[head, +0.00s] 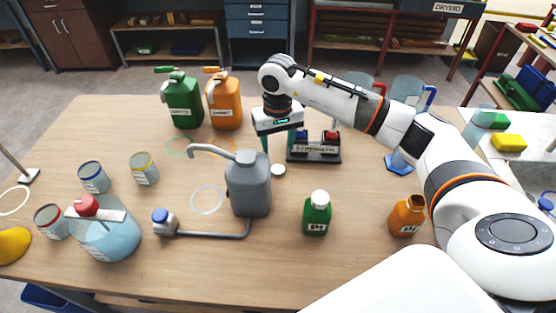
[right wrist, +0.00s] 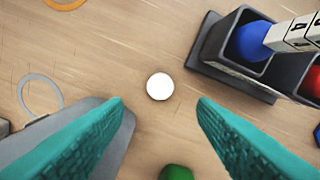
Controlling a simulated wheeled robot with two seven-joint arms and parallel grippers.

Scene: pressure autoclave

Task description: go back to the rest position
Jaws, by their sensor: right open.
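My right gripper (head: 279,146) is above the middle of the table (head: 340,262), pointing down, with its teal fingers apart and nothing between them. In the right wrist view the same two fingers (right wrist: 160,108) stand wide open. A small white round piece, like a cap (head: 278,170), lies on the table below the gripper. It also shows as a white disc (right wrist: 160,86) in the gap between the fingers in the right wrist view. My left gripper is not in view.
A grey can (head: 248,186) stands close left of the right gripper. A dark rack (head: 315,157) with blue and red pieces is close right. Green (head: 183,104) and orange (head: 225,104) jugs stand behind. A green bottle (head: 317,216) and an uncapped orange bottle (head: 405,217) stand in front.

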